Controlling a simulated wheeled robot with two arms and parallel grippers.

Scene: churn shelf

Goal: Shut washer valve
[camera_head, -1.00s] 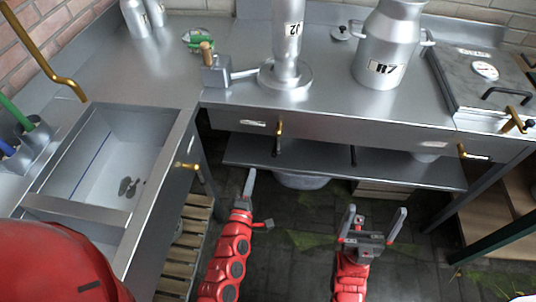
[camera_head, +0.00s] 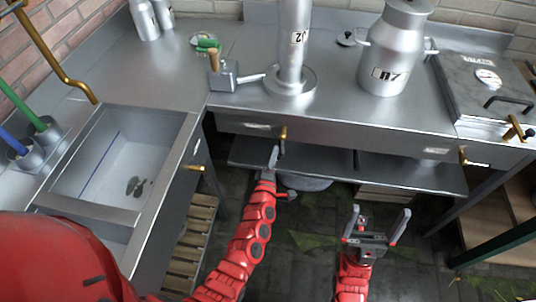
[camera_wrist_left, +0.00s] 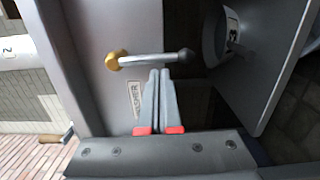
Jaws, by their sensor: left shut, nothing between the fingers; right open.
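The washer valve (camera_head: 283,133) sits on the front panel below the counter edge, with a gold hub and a lever hanging down. In the left wrist view its lever (camera_wrist_left: 157,60) is a pale bar between the gold hub and a dark end knob. A label (camera_wrist_left: 135,99), partly readable as "WASHER", is beside it. My left gripper (camera_head: 274,156) is shut and empty. In the wrist view its fingertips (camera_wrist_left: 160,73) are right at the lever's side; I cannot tell whether they touch. My right gripper (camera_head: 377,224) is open and empty, low in front of the shelf.
Another gold valve (camera_head: 462,156) is on the panel at right, and one (camera_head: 195,167) is by the sink (camera_head: 125,165). A lower shelf (camera_head: 345,171) runs under the counter. A milk can (camera_head: 393,50) stands on top. The floor around the right gripper is open.

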